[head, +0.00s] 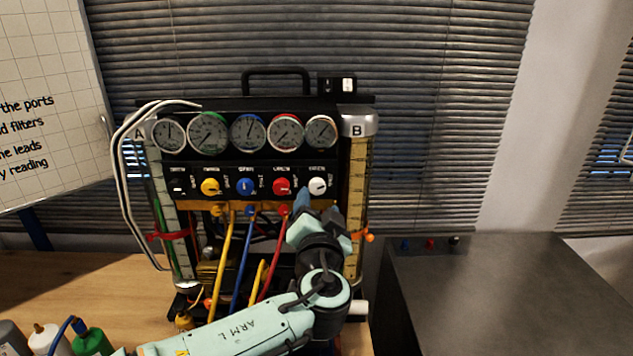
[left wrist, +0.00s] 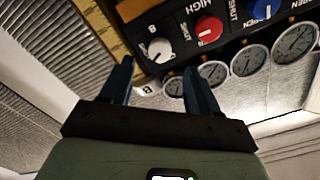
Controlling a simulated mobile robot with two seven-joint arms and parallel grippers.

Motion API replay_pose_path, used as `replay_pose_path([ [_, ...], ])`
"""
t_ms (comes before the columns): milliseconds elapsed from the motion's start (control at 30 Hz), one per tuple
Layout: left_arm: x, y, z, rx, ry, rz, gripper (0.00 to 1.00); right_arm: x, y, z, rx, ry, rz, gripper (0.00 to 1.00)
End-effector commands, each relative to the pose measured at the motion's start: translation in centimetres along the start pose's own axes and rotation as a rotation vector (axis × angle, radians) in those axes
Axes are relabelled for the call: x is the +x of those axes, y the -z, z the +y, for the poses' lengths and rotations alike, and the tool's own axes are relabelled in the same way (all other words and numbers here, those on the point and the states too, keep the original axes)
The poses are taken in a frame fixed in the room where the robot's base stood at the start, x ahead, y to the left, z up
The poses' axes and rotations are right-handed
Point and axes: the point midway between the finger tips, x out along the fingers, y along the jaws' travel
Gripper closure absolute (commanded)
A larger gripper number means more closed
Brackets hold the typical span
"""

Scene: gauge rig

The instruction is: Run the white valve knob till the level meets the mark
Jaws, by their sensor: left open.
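The white valve knob (head: 317,186) is at the right end of a row of coloured knobs on the black gauge panel. It also shows in the left wrist view (left wrist: 160,51), with its pointer line visible. My left gripper (head: 318,204) is open and empty, just below and in front of the white knob. In the left wrist view its two blue fingers (left wrist: 158,72) stand apart, with the knob just beyond and between the tips; I see no contact. Level column B (head: 355,185) is amber with a scale, and an orange clip (head: 369,237) shows beside it. Its liquid level is unclear.
Red (head: 282,186), blue (head: 244,187) and yellow (head: 210,187) knobs sit left of the white one, under several dials. Coloured leads (head: 222,260) hang below. Column A (head: 172,220) has a red clip. A grey cabinet (head: 510,290) stands at the right.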

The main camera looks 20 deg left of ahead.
Motion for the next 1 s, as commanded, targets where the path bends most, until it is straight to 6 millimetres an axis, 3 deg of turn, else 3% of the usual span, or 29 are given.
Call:
replay_pose_path([
  [100,2.8,0.2,-0.2,0.002,0.002,-0.002,0.39,-1.5,0.3,-0.6,-0.003,0.002,0.007,0.39],
  [333,6.3,0.2,-0.1,0.001,0.0,0.0,0.39,-3.1,0.8,-1.4,-0.006,0.006,0.016,0.39],
  [500,7.4,0.1,-0.1,0.0,0.0,-0.001,0.39,-3.5,0.9,-1.6,-0.007,0.006,0.018,0.39],
  [767,7.5,0.0,0.0,0.001,0.0,0.0,0.39,-3.5,0.9,-1.6,-0.007,0.006,0.018,0.39],
  [800,7.5,0.0,0.0,0.001,0.0,0.0,0.42,-3.5,0.9,-1.6,-0.006,0.006,0.018,0.39],
  [967,7.4,0.0,0.0,0.001,0.0,0.0,0.94,-3.5,0.9,-1.6,-0.006,0.006,0.018,0.39],
  [1000,7.4,0.0,0.0,0.001,0.0,0.0,0.95,-3.5,0.9,-1.6,-0.006,0.006,0.018,0.39],
])
